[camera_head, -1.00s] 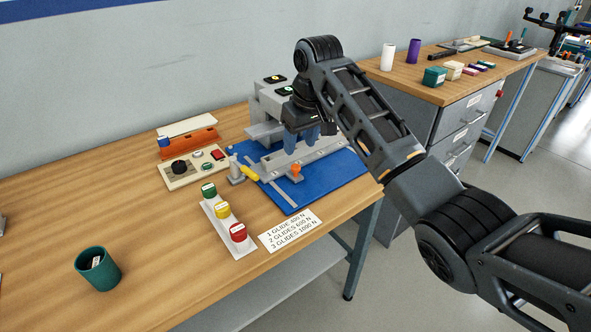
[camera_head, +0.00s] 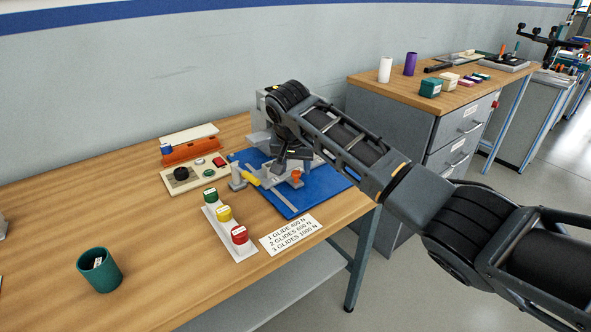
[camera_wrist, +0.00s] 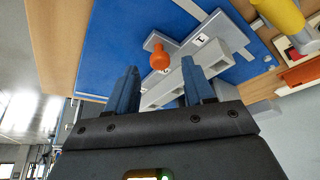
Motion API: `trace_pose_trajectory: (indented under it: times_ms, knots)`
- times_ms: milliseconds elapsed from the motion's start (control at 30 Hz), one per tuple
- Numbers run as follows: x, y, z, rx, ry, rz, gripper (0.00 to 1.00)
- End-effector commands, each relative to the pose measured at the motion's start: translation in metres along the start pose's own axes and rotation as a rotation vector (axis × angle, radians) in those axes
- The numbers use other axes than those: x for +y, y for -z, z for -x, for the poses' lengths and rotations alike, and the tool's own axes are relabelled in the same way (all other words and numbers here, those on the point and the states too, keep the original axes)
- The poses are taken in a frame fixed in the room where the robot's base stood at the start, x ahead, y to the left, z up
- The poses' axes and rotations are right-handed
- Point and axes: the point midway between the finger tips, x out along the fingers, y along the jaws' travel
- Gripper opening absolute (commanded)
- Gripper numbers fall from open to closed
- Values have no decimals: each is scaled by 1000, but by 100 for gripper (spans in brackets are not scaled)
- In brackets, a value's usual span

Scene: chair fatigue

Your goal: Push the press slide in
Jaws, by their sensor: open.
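The press stands on a blue base plate (camera_head: 319,190), mostly hidden behind my arm in the head view. Its grey slide (camera_wrist: 236,63) shows in the wrist view, with an orange knob (camera_wrist: 160,57) at one side. The knob (camera_head: 296,177) also shows in the head view, just beside my gripper. My gripper (camera_wrist: 160,64) is open, its two blue fingers apart. In the wrist view the knob appears between the fingertips; whether they touch it, I cannot tell. Nothing is held.
A yellow-handled part (camera_head: 250,179) stands at the plate's left. A control box (camera_head: 195,175) sits behind it. A white rack with green, yellow and red caps (camera_head: 230,232) and a label card (camera_head: 290,235) lie in front. A green cup (camera_head: 99,270) stands at the front left.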

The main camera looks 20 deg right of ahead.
Motion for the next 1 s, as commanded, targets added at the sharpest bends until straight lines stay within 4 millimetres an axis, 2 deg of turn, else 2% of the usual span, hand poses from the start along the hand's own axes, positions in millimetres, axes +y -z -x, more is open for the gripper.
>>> trace_pose_trajectory:
  times_ms: [200, 500, 1000]
  knots:
    - [0, 0, -20, -1, 0, 0, 52]
    - [0, 0, -23, 0, 1, 1, 52]
    - [0, 0, -22, 0, 1, 1, 6]
